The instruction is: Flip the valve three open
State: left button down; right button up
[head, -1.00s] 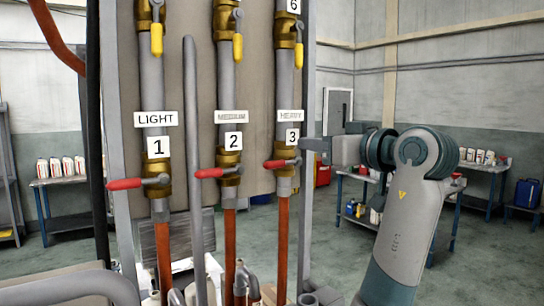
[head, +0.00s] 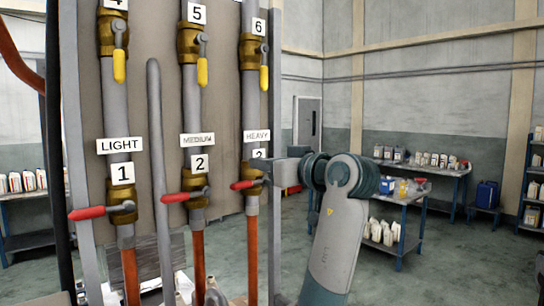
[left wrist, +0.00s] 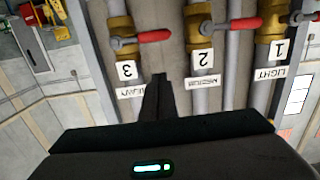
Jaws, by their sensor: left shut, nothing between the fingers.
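Valve three is a brass valve (head: 251,200) on the rightmost pipe in the head view. Its red handle (head: 242,184) points left, across the upright pipe. The tag "3" (head: 258,154) above it is partly hidden by my left gripper (head: 268,166), which is just right of the handle's pivot. In the left wrist view the scene is upside down. The shut, empty fingers of my left gripper (left wrist: 158,80) show there beside the "3" tag (left wrist: 127,70), near the red handle (left wrist: 154,36). I cannot tell whether they touch the valve. My right gripper is not in view.
Valve one's red handle (head: 88,212) and valve two's red handle (head: 175,197) also lie crosswise, to the left. Yellow handles (head: 202,72) hang down on the upper valves. A grey upright pipe (head: 157,180) stands between pipes one and two.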

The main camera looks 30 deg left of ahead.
aim_at(250, 184)
pick_arm(q)
jog(key=w+a+f+p, duration=0.2)
jog(key=a+f+p, duration=0.2)
jog(key=shift+a+p, duration=0.3)
jog(key=shift+a, duration=0.05)
jog(key=shift+f, duration=0.1)
dwell(0.3)
